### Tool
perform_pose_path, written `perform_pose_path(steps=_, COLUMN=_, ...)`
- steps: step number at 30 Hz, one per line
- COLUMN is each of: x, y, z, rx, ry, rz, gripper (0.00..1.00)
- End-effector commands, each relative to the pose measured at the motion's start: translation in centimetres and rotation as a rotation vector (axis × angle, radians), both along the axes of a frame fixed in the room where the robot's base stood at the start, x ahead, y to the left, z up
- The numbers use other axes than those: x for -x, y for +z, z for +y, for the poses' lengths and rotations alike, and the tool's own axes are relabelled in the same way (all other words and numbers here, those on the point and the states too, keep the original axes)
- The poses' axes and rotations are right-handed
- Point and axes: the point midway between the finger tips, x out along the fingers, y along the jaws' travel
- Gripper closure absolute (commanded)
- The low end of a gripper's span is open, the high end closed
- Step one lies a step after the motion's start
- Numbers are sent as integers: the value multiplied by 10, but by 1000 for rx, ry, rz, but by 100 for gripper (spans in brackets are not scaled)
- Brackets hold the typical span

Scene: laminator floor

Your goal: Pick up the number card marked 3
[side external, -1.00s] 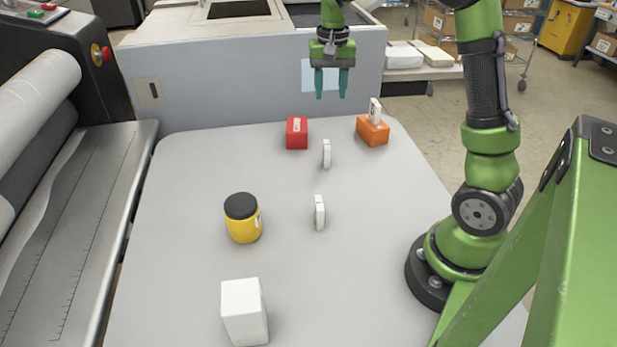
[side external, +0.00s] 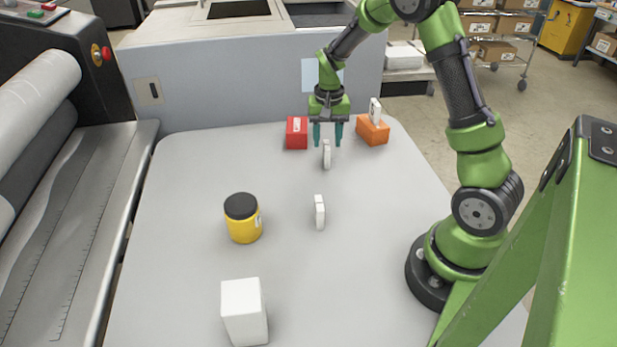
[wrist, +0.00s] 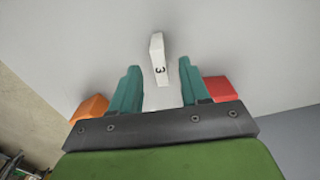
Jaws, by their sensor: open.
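The number card marked 3 (wrist: 158,60) is a small white upright block between my fingers in the wrist view, its black 3 facing the camera. In the wrist view my gripper (wrist: 157,80) shows a gap on both sides of the card.
A red block (side external: 297,132) is left of the gripper; an orange block (side external: 373,131) bearing a white card (side external: 375,110) is right. Another white card (side external: 320,211), a yellow jar with dark lid (side external: 243,220) and a white box (side external: 244,311) stand nearer. The table's left middle is clear.

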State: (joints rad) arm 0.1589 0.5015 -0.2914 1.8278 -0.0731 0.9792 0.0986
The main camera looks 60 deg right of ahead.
Motion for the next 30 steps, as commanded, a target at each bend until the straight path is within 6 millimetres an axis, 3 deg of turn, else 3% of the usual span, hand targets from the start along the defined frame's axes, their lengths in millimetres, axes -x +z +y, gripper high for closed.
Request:
perform_pose_path(steps=6, x=0, y=-26, z=0, rx=0, ry=1, rz=2, gripper=54)
perform_pose_path(steps=13, x=0, y=-28, z=0, rx=0, ry=0, rz=0, gripper=54)
perform_pose_path(steps=14, x=0, y=-28, z=0, rx=0, ry=0, rz=0, gripper=56)
perform_pose_path(steps=23, x=-1, y=-28, z=0, rx=0, ry=1, rz=0, gripper=100)
perform_pose_path(steps=30, x=-1, y=-27, z=0, rx=1, ry=1, rz=-1, gripper=100)
